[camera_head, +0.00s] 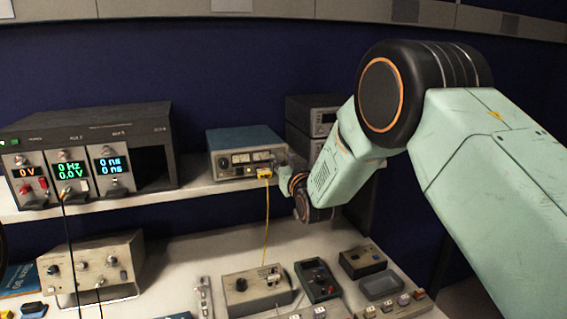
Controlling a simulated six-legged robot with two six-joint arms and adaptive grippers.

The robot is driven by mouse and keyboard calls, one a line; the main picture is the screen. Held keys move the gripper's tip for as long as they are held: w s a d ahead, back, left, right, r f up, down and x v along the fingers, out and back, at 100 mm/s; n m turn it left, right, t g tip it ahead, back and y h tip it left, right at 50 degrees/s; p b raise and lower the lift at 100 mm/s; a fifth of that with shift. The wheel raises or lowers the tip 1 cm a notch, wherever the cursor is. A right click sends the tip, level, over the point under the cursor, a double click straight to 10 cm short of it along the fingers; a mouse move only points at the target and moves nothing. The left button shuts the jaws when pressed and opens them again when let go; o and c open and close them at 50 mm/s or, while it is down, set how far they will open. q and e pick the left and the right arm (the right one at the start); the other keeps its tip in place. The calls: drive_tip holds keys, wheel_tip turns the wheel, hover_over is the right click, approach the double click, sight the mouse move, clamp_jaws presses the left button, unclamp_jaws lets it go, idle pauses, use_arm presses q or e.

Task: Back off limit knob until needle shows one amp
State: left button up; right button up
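A blue-topped bench supply (245,151) stands on the shelf, with two small meters (243,158) on its front. The needles and the limit knob are too small to make out. A yellow plug (264,173) with a yellow cable sits at the lower right of its front. My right arm reaches in from the right. My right gripper (283,171) is at the right end of the supply's front, close to the plug. The wrist partly hides it, so its fingers and any contact with a knob cannot be made out. My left gripper is not in view.
A grey rack with lit displays (85,165) stands left on the shelf. Dark stacked units (312,118) stand behind my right wrist. On the bench below are a beige instrument (92,268), a beige box (257,290) and several small boxes. The yellow cable (267,225) hangs over the shelf edge.

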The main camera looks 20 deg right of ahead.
drive_tip(key=shift+o, duration=0.9)
drive_tip(key=shift+f, duration=0.1)
drive_tip(key=shift+s, duration=0.2)
drive_tip(key=s, duration=1.1)
drive_tip(key=shift+s, duration=0.35)
drive_tip(key=shift+f, duration=0.1)
